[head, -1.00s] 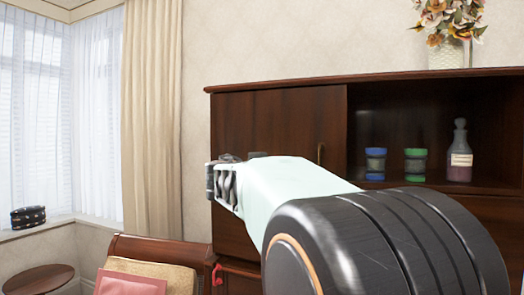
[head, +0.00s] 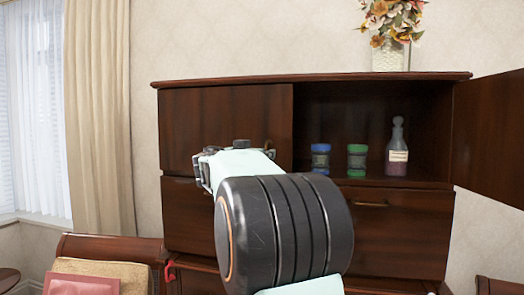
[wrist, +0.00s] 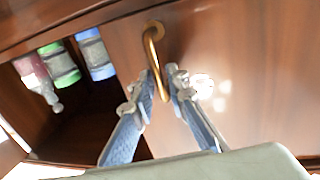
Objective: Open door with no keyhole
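The closed upper left door (head: 225,115) of the dark wooden cabinet is plain, with no keyhole visible on it. My gripper (head: 203,168) is in front of this door. In the wrist view my gripper (wrist: 161,78) has its two fingers apart, one on each side of the handle's free end. I cannot tell whether either finger touches it. The door (wrist: 240,70) fills the right of the wrist view.
The right door (head: 492,135) stands swung open. The open shelf holds a blue jar (head: 320,158), a green jar (head: 357,158) and a bottle (head: 397,150). A flower vase (head: 391,55) stands on top. A drawer handle (head: 371,204) sits below; a chair (head: 105,255) is at lower left.

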